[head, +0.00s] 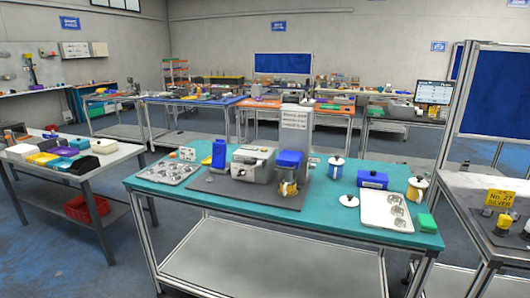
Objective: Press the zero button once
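No zero button can be made out at this size. On the teal table (250,199) a grey, box-shaped device (253,163) stands on a dark mat (222,187). Beside it on the right is a unit with a blue top (290,158) over a yellowish, clear-looking part (287,187). A grey column with a printed sign (295,118) rises behind them. I cannot tell which of these carries the button. My gripper is not in view.
The teal table also holds a blue bottle (219,155), a left tray (173,172), a right tray (372,214), a blue box (372,180), white canisters (336,168) and a green block (427,222). A side table (116,156) stands left, another (508,250) right. Floor between is clear.

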